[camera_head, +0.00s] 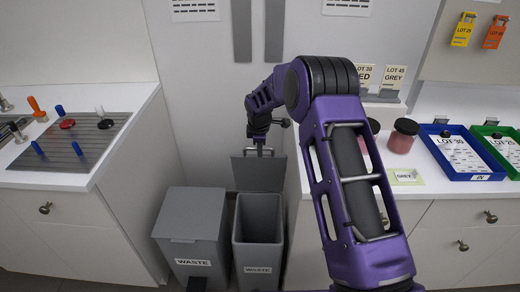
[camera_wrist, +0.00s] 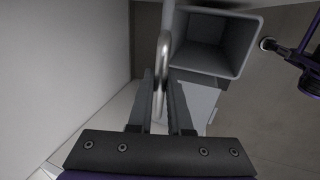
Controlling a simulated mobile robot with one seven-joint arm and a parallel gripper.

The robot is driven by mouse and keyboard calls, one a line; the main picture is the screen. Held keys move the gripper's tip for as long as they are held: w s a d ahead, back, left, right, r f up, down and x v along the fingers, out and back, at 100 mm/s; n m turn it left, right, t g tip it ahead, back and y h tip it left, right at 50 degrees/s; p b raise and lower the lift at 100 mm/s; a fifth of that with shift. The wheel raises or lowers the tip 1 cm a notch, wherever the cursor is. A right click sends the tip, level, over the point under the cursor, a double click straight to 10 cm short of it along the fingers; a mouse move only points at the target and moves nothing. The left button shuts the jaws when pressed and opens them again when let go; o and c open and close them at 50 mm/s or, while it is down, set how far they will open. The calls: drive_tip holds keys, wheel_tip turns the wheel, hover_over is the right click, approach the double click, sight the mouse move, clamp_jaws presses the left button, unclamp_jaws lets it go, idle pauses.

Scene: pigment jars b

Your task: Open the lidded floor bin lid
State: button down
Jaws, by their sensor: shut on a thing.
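Two grey floor bins marked WASTE stand side by side in the head view. The left bin (camera_head: 190,238) has its lid down. The right bin (camera_head: 258,250) is open, and its lid (camera_head: 258,172) stands up at the back of the mouth. My gripper (camera_head: 259,148) is at the top edge of that raised lid. In the wrist view my gripper (camera_wrist: 163,90) is shut on the lid's curved metal handle (camera_wrist: 163,45). The open bin's hollow inside (camera_wrist: 207,45) shows beyond the fingers, and it looks empty.
White counters stand on both sides of the bins. The right one holds jars (camera_head: 402,136) and a blue tray (camera_head: 455,158), partly behind my arm. The wall (camera_head: 190,60) is close behind the bins.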

drive_tip(key=c, duration=0.8)
unclamp_jaws()
drive_tip(key=shift+a, duration=0.1)
drive_tip(key=shift+c, duration=0.2)
drive_tip(key=v, duration=1.7)
drive_tip(key=shift+r, duration=0.15)
